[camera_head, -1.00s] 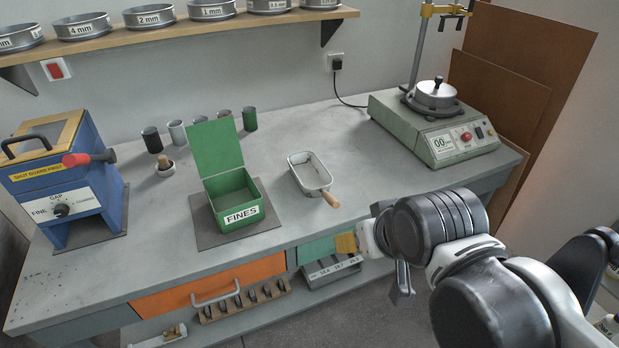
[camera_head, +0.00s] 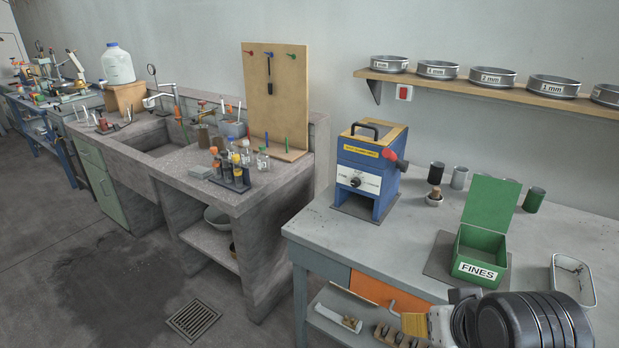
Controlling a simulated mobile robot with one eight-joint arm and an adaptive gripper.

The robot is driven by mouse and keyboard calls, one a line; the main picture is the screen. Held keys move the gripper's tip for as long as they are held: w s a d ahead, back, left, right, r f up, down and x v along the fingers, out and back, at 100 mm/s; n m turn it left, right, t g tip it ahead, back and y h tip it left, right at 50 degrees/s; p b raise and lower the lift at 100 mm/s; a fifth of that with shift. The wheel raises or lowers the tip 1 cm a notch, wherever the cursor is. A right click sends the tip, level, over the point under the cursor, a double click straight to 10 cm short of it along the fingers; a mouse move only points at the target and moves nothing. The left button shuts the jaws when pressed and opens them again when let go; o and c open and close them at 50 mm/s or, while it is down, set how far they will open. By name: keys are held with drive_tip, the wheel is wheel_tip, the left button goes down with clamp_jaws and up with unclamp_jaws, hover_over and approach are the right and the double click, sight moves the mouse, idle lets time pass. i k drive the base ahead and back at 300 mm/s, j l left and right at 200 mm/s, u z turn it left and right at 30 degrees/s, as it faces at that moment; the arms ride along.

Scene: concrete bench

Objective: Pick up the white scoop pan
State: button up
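The open green FINES box (camera_head: 482,252) stands on a dark mat, with a blue grinder (camera_head: 368,170) to its left. Several small cups stand behind. A stone sink bench (camera_head: 262,193) with bottles and a pegboard is at left.

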sight(570, 276)
drive_tip(key=z, duration=1.4)
